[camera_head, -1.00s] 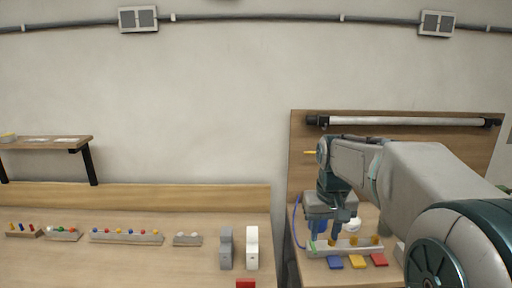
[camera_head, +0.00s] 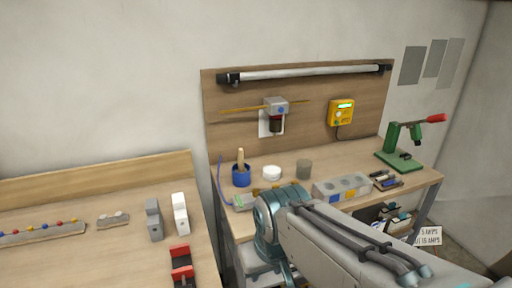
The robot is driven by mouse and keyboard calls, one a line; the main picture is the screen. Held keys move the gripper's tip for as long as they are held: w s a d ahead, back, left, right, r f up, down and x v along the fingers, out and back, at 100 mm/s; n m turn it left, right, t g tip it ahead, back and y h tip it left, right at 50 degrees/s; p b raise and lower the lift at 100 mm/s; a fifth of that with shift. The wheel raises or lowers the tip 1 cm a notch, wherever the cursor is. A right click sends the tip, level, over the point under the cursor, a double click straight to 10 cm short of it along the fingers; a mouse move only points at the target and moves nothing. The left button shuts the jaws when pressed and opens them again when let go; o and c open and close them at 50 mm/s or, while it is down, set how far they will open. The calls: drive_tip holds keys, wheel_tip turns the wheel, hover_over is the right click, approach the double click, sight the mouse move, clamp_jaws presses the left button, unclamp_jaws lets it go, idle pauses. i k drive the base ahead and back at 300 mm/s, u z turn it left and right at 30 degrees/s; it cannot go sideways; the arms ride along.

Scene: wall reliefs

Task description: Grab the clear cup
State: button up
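A small grey, see-through cup (camera_head: 303,169) stands upright on the right-hand workbench, in the middle of its top. It is the only thing in view that looks like a clear cup. My arm reaches in from the lower right, and its teal wrist part is in front of the bench's near edge, below and left of the cup. I see no gripper fingers; they are hidden or out of view. Nothing touches the cup.
Left of the cup are a white round dish (camera_head: 271,173) and a blue pot (camera_head: 241,175) with a wooden handle. A green stand (camera_head: 398,159) is at far right.

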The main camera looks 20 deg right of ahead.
sight(304, 170)
drive_tip(key=z, duration=0.35)
drive_tip(key=k, duration=0.5)
drive_tip(key=z, duration=1.15)
drive_tip(key=i, duration=1)
drive_tip(key=u, duration=0.85)
drive_tip(key=i, duration=0.6)
drive_tip(key=u, duration=0.65)
